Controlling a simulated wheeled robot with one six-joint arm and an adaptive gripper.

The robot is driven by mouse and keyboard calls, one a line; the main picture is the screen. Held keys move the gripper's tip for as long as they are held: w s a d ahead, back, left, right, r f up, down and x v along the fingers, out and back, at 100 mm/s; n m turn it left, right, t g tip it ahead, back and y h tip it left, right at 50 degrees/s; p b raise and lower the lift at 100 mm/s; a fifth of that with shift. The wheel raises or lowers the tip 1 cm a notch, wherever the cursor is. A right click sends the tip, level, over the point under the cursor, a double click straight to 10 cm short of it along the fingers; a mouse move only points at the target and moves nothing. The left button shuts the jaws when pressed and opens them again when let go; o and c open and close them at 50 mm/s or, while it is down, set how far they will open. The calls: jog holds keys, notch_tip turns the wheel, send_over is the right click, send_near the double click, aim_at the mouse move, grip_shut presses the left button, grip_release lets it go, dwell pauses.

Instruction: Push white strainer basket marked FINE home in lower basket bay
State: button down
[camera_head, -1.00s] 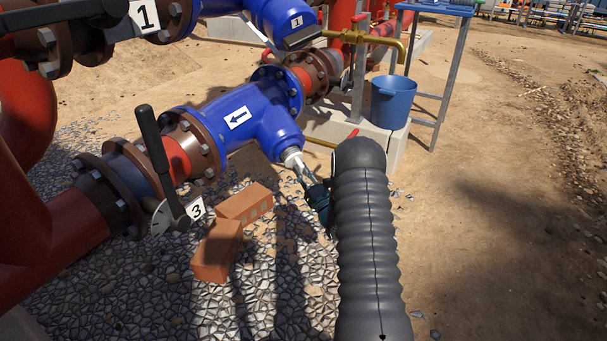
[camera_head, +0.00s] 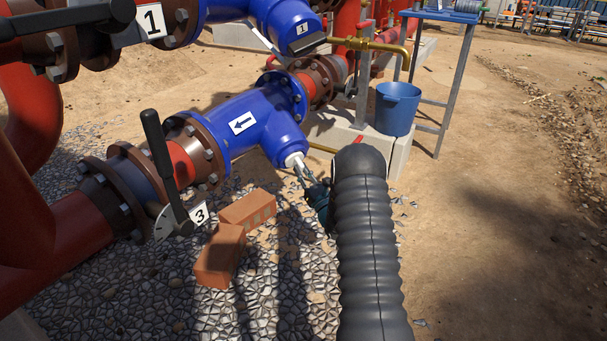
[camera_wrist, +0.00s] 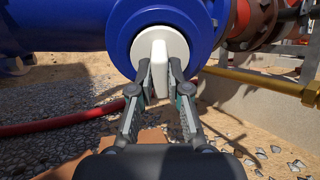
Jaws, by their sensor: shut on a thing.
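The white strainer basket (camera_wrist: 173,45) sits in the round mouth of the lower blue strainer body (camera_wrist: 120,35), with its white end and handle tab showing in the wrist view. My gripper (camera_wrist: 160,88) is shut on the tab, one finger on each side. In the head view the basket's white end (camera_head: 294,160) shows at the lower end of the blue branch (camera_head: 280,138), with my gripper (camera_head: 302,172) at it. The FINE mark is not readable. How deep the basket sits is hidden inside the body.
Two orange bricks (camera_head: 220,256) lie on the gravel below the pipe. A blue bucket (camera_head: 396,108) stands on a concrete block (camera_head: 345,135). A red hose (camera_wrist: 70,124) and a brass pipe (camera_wrist: 255,82) run nearby.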

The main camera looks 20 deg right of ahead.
jog(key=shift+w+a+r, duration=0.1)
jog(key=shift+w+r, duration=0.1)
jog(key=shift+w, duration=0.15)
jog(key=c, duration=0.6)
grip_release()
jog(key=shift+v, duration=3.55)
jog(key=shift+f, duration=0.1)
